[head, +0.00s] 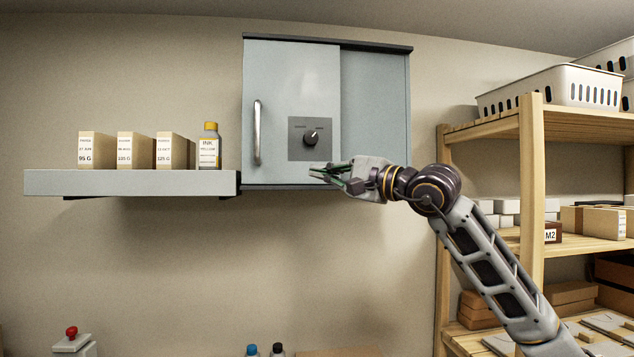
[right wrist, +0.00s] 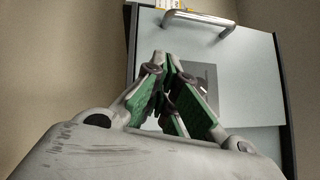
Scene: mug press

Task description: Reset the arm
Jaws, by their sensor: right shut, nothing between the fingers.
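My right gripper (head: 322,170) is in front of the lower part of a grey wall cabinet (head: 375,110), just below its dial (head: 311,137). In the right wrist view the right gripper (right wrist: 166,62) is shut and empty, its green-padded fingers together in front of the cabinet door (right wrist: 250,75). The door's metal bar handle (head: 257,132) also shows in the wrist view (right wrist: 198,20), beyond the fingertips. I cannot tell whether the fingertips touch the cabinet. The dial plate is partly hidden by the fingers in the wrist view. My left gripper is not in view.
A wall shelf (head: 130,183) on the left holds several boxes and a yellow-capped ink bottle (head: 208,147). A wooden rack (head: 532,190) with baskets and boxes stands on the right, behind my right arm. Bottle caps (head: 252,350) and a red knob (head: 71,332) show below.

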